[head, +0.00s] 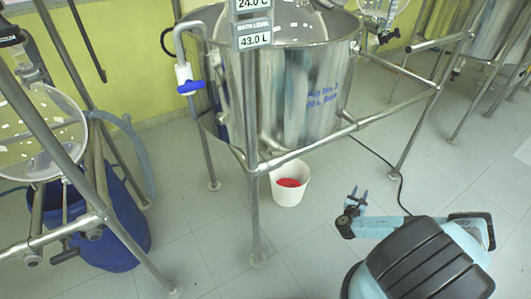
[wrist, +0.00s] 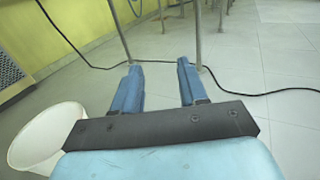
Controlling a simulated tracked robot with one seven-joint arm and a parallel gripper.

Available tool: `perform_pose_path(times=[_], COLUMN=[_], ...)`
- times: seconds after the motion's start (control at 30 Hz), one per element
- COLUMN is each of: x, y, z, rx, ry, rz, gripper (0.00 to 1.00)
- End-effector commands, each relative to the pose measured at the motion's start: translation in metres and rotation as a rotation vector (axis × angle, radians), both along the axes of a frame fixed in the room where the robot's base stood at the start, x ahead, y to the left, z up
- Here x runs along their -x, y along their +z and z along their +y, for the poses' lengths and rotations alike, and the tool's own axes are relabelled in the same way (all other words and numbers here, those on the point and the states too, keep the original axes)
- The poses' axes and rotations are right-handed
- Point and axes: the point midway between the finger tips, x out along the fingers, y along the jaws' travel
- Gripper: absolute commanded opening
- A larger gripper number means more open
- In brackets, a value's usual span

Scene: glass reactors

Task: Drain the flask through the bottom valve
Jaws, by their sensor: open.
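A large steel vessel (head: 300,85) hangs in a metal pipe frame in the head view. A glass flask (head: 275,25) shows partly inside its top; its lower part is hidden by the steel wall. A valve with a blue handle (head: 190,87) sits on a pipe at the vessel's left side. A white bucket (head: 290,190) with red contents stands on the floor under the vessel; a white bucket rim also shows at the left of the wrist view (wrist: 45,138). My gripper (head: 358,195) is open and empty, low and to the right of the bucket, apart from it. Its two blue fingers (wrist: 157,80) are spread in the wrist view.
Frame legs (head: 250,200) stand around the vessel. A blue barrel (head: 105,220) and another glass vessel (head: 40,130) are at the left. A black cable (head: 385,175) lies on the floor near my gripper.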

Motion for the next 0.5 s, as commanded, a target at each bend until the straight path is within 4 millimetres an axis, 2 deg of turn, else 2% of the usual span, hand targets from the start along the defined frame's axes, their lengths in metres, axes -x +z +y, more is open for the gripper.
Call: perform_pose_path(times=[0.03, 0.13, 0.27, 0.4, 0.5], x=[0.001, 0.0, -0.013, -0.04, -0.061], y=[0.0, 0.0, -0.002, -0.004, -0.006], z=[-0.005, -0.005, 0.012, 0.055, 0.095], rx=[0.001, 0.001, 0.004, 0.006, 0.007], ry=[-0.007, -0.004, 0.045, 0.158, 0.254], rz=[0.0, 0.0, -0.003, -0.006, -0.007], gripper=[0.44, 0.54, 0.67, 0.78, 0.78])
